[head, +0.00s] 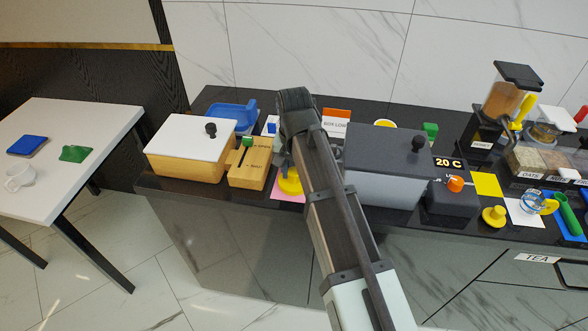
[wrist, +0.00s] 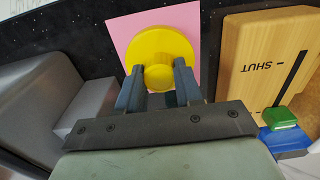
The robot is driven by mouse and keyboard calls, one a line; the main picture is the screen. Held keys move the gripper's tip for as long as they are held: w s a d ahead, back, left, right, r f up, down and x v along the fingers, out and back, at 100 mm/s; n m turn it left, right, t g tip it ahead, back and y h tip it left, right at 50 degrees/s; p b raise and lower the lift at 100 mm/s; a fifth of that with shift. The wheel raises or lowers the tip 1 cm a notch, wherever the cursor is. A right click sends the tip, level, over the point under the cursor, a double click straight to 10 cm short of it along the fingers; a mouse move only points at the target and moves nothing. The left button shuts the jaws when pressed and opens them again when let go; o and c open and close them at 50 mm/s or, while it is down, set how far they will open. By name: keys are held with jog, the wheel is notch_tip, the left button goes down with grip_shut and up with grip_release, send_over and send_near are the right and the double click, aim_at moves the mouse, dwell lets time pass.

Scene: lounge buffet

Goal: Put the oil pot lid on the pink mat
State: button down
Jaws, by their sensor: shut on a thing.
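A round yellow lid with a knob (wrist: 160,50) shows in the wrist view, its knob between my two fingers. My gripper (wrist: 159,80) is shut on that knob. Behind the lid is the pink mat (wrist: 120,27), with the lid's disc inside the mat's outline. In the head view the yellow lid (head: 290,184) shows at the tip of my arm, partly hidden by it, over the pink mat (head: 286,197) near the counter's front edge. I cannot tell whether the lid touches the mat.
A wooden box marked SHUT (wrist: 265,50) stands close to the mat on one side, a grey box (head: 378,180) on the other. A white-lidded wooden box (head: 190,145) stands further left. Another yellow knobbed piece (head: 494,216) lies at the right.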

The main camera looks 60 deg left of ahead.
aim_at(294, 171)
jog(key=shift+f, duration=0.15)
jog(key=c, duration=0.7)
grip_release()
jog(key=shift+c, duration=0.2)
notch_tip(294, 171, up, 12)
dwell(0.4)
